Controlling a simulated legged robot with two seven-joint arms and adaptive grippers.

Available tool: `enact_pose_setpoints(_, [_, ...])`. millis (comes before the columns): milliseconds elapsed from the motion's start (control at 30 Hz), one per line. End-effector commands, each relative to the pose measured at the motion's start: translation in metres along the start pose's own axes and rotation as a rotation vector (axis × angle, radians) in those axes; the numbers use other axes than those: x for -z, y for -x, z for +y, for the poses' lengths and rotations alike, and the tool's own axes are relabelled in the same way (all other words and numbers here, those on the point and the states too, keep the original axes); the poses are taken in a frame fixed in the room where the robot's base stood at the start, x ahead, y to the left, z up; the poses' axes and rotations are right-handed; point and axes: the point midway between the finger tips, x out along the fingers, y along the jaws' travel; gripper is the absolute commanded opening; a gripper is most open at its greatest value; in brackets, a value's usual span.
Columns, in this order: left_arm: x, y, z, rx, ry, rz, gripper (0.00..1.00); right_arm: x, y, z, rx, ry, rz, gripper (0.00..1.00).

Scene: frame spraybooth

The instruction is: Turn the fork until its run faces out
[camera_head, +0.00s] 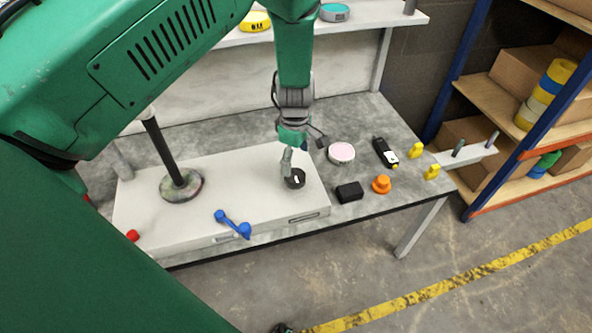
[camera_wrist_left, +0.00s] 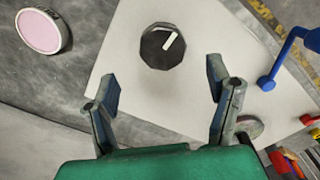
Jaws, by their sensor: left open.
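No part that I can surely call a fork shows. A dark upright pole (camera_head: 157,145) stands on a round mottled base (camera_head: 181,185) on a pale flat box (camera_head: 250,165); my arm hides its top. A black knob (camera_head: 295,179) with a white pointer line sits near the box's right end. The knob also shows in the wrist view (camera_wrist_left: 160,50), ahead of the fingers. My left gripper (camera_head: 304,157) is open and empty, pointing down over the knob; its fingers (camera_wrist_left: 163,85) are spread apart. My right gripper is not in view.
A blue lever (camera_head: 233,224) and a red button (camera_head: 132,235) are at the box's front. Right of the box on the grey bench lie a pink-topped round tin (camera_head: 341,153), black block (camera_head: 349,192), orange knob (camera_head: 381,184) and black handheld device (camera_head: 385,152). Shelving (camera_head: 500,95) stands at right.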

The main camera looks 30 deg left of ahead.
Motion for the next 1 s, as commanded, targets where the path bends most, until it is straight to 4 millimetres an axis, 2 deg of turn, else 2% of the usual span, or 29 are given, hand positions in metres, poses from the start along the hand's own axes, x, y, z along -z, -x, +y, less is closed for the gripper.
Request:
enact_pose_setpoints(100, [0.0, 0.022, 0.001, -0.003, 0.0, 0.001, 0.73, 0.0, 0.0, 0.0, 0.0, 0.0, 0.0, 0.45])
enact_pose_setpoints(333, [0.0, 0.042, 0.001, -0.001, 0.0, 0.001, 0.73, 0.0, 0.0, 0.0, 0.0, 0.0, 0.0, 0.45])
enact_pose_setpoints(867, [0.0, 0.043, 0.001, 0.0, -0.001, 0.001, 0.73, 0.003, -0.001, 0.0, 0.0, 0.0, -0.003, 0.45])
enact_pose_setpoints(967, [0.004, 0.034, -0.009, 0.009, -0.038, 0.017, 0.73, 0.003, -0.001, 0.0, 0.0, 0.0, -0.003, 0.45])
enact_pose_setpoints(1000, [0.008, 0.026, -0.018, 0.015, -0.076, 0.032, 0.73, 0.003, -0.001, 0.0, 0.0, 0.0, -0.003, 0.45])
